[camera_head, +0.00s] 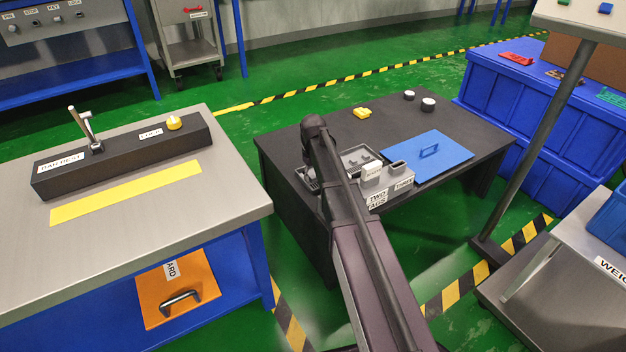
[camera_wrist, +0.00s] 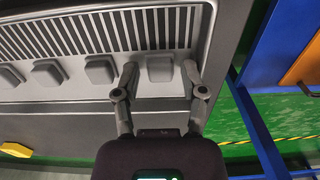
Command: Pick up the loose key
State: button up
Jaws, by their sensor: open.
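In the wrist view a row of grey blocky keys lies in a grey tray (camera_wrist: 60,107) below a striped panel (camera_wrist: 90,30). One grey key (camera_wrist: 161,69) sits between the fingertips of my gripper (camera_wrist: 160,73). The fingers are open on either side of this key; whether they touch it cannot be told. Other keys (camera_wrist: 47,72) and (camera_wrist: 101,70) lie to its left. No marking shows which key is loose. In the head view the grey tray (camera_head: 362,153) is on the dark table, partly hidden by my arm, and my gripper is not visible.
The dark table (camera_head: 440,112) also bears a blue panel with a handle (camera_head: 430,156), a yellow piece (camera_head: 362,113), labelled grey holders (camera_head: 385,180) and two small round items. A steel-topped bench (camera_head: 150,230) stands left. Blue crates (camera_head: 515,100) and a pole stand right.

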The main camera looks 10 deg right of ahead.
aim_at(314, 177)
jog(key=c, duration=0.5)
dwell(0.4)
notch_tip(314, 177, up, 10)
jog(key=p, duration=1)
dwell(0.6)
jog(key=shift+s+d, duration=0.1)
